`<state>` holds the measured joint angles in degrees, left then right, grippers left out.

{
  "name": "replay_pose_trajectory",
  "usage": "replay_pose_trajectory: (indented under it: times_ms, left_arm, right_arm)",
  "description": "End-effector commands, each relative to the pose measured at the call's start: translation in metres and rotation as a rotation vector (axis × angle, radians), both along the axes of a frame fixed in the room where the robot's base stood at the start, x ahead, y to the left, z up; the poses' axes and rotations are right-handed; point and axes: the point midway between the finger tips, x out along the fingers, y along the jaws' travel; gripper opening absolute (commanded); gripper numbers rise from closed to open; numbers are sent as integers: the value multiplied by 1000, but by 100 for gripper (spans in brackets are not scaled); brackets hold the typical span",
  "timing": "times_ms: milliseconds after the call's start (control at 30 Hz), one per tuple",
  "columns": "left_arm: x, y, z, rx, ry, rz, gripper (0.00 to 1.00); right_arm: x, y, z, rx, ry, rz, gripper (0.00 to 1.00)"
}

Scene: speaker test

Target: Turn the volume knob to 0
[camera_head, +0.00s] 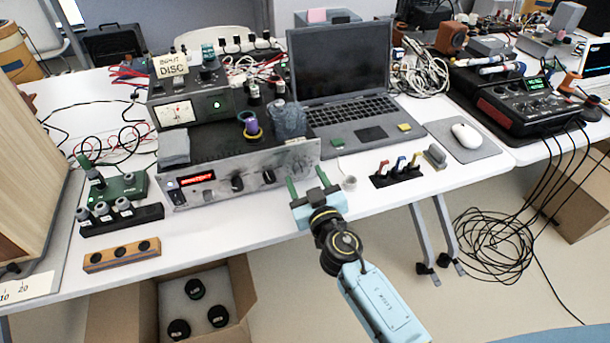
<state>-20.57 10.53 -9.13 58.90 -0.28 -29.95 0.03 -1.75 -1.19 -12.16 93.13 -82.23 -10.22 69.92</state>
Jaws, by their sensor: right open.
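A silver-fronted amplifier (215,171) stands on the white table with a red lit display (198,179). Two dark knobs show on its front, a left knob (237,184) and a right knob (268,176). I cannot read their labels, so I cannot tell which one is the volume knob or where it points. My right gripper (307,181) has its two green fingers apart and empty. In the picture it is just right of the right knob, in front of the amplifier's right end, apart from both knobs. My left gripper is not in view.
A meter unit with a "DISC" card (172,66) stands behind the amplifier. An open laptop (340,75) is behind right. A rack of coloured plugs (396,171) lies right of my gripper. A wooden block (122,255) and dark sockets (122,218) lie at left.

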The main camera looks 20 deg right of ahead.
Motion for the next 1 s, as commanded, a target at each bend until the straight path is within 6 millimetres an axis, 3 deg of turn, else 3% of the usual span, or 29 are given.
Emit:
replay_pose_trajectory:
  times_ms: [433, 767, 1000]
  left_arm:
    - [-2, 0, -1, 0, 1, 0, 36]
    - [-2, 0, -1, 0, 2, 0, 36]
    - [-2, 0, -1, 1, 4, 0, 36]
  right_arm:
    - [11, 0, 0, 0, 0, -1, 55]
    - [10, 0, 0, 1, 0, -1, 12]
    - [10, 0, 0, -16, -1, -1, 11]
